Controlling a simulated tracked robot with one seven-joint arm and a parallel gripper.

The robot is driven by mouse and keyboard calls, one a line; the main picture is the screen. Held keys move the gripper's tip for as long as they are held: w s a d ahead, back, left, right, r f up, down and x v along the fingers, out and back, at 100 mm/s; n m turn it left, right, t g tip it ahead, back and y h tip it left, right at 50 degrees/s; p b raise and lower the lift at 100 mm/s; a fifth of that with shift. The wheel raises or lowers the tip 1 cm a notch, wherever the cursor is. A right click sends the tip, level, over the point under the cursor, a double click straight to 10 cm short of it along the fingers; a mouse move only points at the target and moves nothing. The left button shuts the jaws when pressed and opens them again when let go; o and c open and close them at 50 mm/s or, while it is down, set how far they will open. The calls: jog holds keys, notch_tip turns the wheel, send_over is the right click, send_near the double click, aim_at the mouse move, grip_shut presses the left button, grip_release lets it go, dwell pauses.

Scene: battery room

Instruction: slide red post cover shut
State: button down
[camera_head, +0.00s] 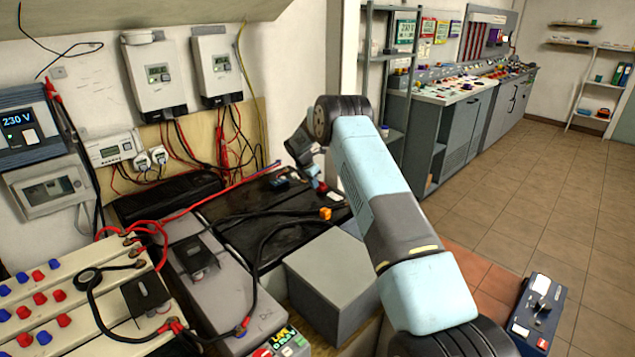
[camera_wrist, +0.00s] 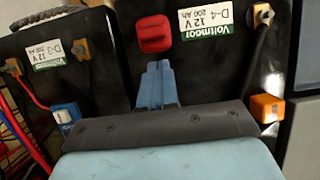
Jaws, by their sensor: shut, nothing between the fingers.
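The red post cover (camera_wrist: 154,33) sits on top of the black battery labelled D-4 (camera_wrist: 200,80), left of its white label, in the wrist view. It also shows small in the head view (camera_head: 322,187), beside the end of my arm. My gripper (camera_wrist: 157,68) is shut and empty, its light-blue fingers pointing at the cover's near side. The fingertips look close to the cover; I cannot tell whether they touch. The post is not visible, and how far the cover is slid is unclear.
Orange terminal pieces (camera_wrist: 267,107) with black cables lie to the right. Battery D-3 (camera_wrist: 90,85) stands to the left with a blue piece (camera_wrist: 66,114) and red cables. A grey box (camera_head: 335,268) stands in front of the batteries. Chargers (camera_head: 155,75) hang on the wall behind.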

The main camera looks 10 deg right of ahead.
jog(key=s+a+r+m, duration=0.15)
jog(key=s+r, duration=0.35)
jog(key=r, duration=0.5)
jog(key=s+a+r+m, duration=0.15)
jog(key=s+r, duration=0.25)
jog(key=r, duration=0.5)
jog(key=s+r+m, duration=0.3)
jog(key=s+r, duration=0.2)
jog(key=r, duration=0.5)
jog(key=s+r+m+t+y, duration=0.1)
jog(key=s+r+m, duration=0.2)
jog(key=s+r, duration=0.4)
jog(key=s+r+m+y, duration=0.1)
jog(key=s+r+m, duration=0.25)
jog(key=s, duration=0.55)
jog(key=s+d+r+m+t, duration=0.1)
jog(key=s+r+m, duration=0.1)
jog(key=s, duration=0.7)
jog(key=s+r+m, duration=0.3)
jog(key=s, duration=0.6)
jog(key=s+f+m+y, duration=0.1)
jog(key=s+f+m, duration=0.1)
jog(key=s, duration=0.7)
jog(key=s+f+m+t, duration=0.1)
jog(key=s+f+m, duration=0.2)
jog(key=s, duration=0.6)
jog(key=shift+m+y, duration=0.4)
jog(key=shift+m, duration=0.35)
